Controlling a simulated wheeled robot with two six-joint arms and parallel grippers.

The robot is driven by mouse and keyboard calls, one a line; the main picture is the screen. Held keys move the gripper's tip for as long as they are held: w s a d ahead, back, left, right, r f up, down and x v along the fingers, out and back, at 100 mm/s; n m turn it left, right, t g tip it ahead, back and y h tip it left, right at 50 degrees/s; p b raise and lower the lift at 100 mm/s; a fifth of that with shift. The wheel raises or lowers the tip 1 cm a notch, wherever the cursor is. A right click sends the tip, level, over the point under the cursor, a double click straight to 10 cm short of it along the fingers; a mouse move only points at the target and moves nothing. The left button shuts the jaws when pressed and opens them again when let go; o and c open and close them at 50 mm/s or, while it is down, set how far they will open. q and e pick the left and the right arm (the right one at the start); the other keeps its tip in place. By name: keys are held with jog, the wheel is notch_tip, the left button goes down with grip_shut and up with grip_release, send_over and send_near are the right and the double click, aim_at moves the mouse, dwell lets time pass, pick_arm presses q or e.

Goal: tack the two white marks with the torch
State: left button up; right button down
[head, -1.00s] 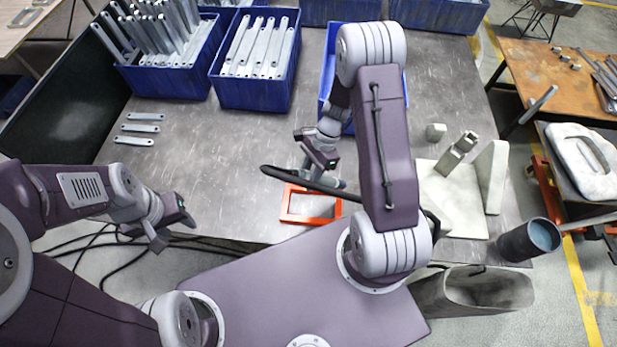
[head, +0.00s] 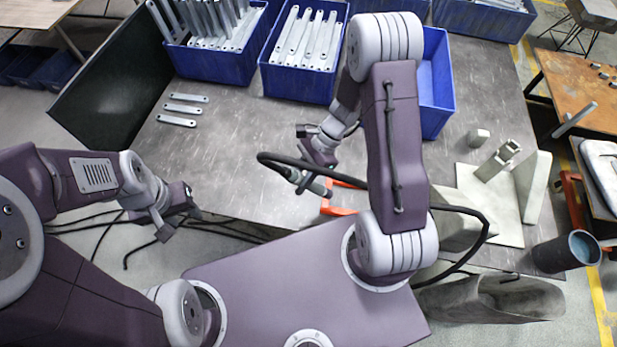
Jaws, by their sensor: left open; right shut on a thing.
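My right gripper (head: 318,163) is shut on the torch (head: 312,184), a grey handle with a thick black cable. The torch is just left of an orange-red frame (head: 338,207) on the table, apparently above the tabletop. My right arm hides much of that frame. On the table's right, a pale plate (head: 478,215) carries an upright slab (head: 531,185) and a small grey bracket-like piece (head: 497,162). I cannot make out the two white marks. My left gripper (head: 178,217) is open and empty, off the table's front left edge.
Blue bins (head: 302,82) of galvanized strips stand along the back; another blue bin (head: 437,85) is partly behind my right arm. Three loose strips (head: 183,109) lie at left. The table's middle left is clear.

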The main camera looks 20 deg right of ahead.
jog(key=shift+w+a+y, duration=0.1)
jog(key=shift+a+y, duration=0.2)
jog(key=shift+a, duration=0.1)
jog(key=shift+d, duration=0.15)
jog(key=shift+d+f, duration=0.15)
jog(key=shift+d, duration=0.65)
jog(key=shift+s+f+b, duration=0.2)
jog(key=shift+f+b, duration=0.1)
jog(key=shift+b, duration=0.15)
pick_arm(q)
jog(key=f+b, duration=0.1)
jog(key=f, duration=0.1)
jog(key=f+b, duration=0.1)
jog(key=b, duration=0.1)
jog(key=f+b, duration=0.2)
jog(key=shift+d+f, duration=0.3)
jog(key=shift+d, duration=0.05)
pick_arm(e)
jog(key=f, duration=0.5)
jog(key=shift+w+a+f, duration=0.1)
jog(key=shift+a, duration=0.15)
pick_arm(q)
jog(key=shift+s+a, duration=0.1)
pick_arm(e)
jog(key=shift+a, duration=0.1)
